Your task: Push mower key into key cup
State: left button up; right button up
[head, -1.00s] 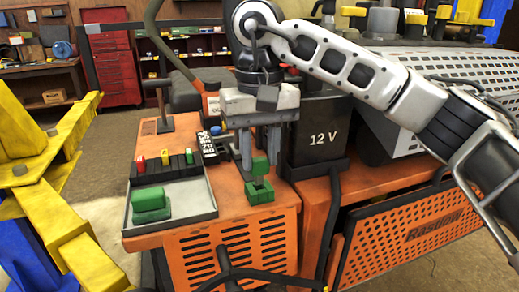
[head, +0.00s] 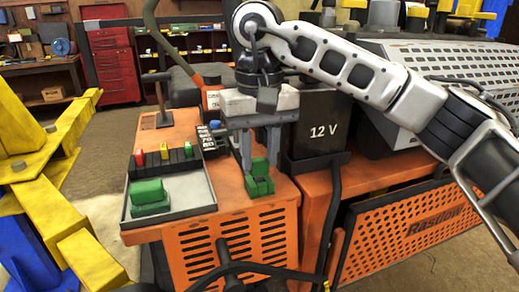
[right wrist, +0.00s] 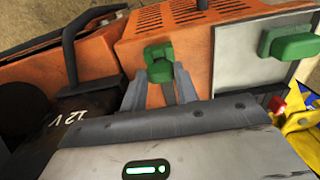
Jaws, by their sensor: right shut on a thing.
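The green mower key (head: 259,167) is upright between the fingertips of my right gripper (head: 259,161), which is shut on it. Its lower end meets the green key cup (head: 261,187) on the orange deck, with no clear gap between them; how deep it sits is hard to tell. In the right wrist view the key (right wrist: 160,71) shows between the two grey fingers, with the cup (right wrist: 157,51) just beyond it. My left gripper is not in view.
A grey tray (head: 190,203) left of the cup holds another green piece (head: 149,195). Small red, yellow and green pieces stand at its back edge. The black 12 V battery (head: 323,132) stands close on the right. A yellow lift arm (head: 50,225) is at the left.

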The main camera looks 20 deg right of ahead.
jog(key=shift+f, duration=0.5)
jog(key=o, duration=1)
notch_tip(320, 180, up, 16)
jog(key=shift+p, duration=1.25)
